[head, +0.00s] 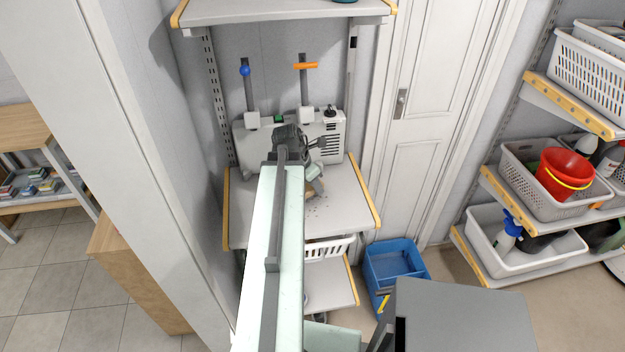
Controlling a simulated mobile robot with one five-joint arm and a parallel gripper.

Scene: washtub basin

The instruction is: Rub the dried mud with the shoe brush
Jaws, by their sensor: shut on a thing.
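My arm reaches away from me over a grey shelf (345,213) with yellow-edged sides. My gripper (314,185) is low over the middle of this shelf, pointing down, and partly hidden by my own arm. It is shut on the shoe brush, of which only a small brownish part (311,195) seems to show beneath it. The dried mud (317,208) shows as small dark specks on the shelf, just below and beside the gripper. Whether the brush touches the mud is too small to tell.
A grey machine (333,127) with two upright posts, one with a blue knob and one with an orange bar, stands behind the gripper. Another shelf (285,12) hangs above. A blue bin (396,262) stands on the floor at the right, near a white basket (328,248).

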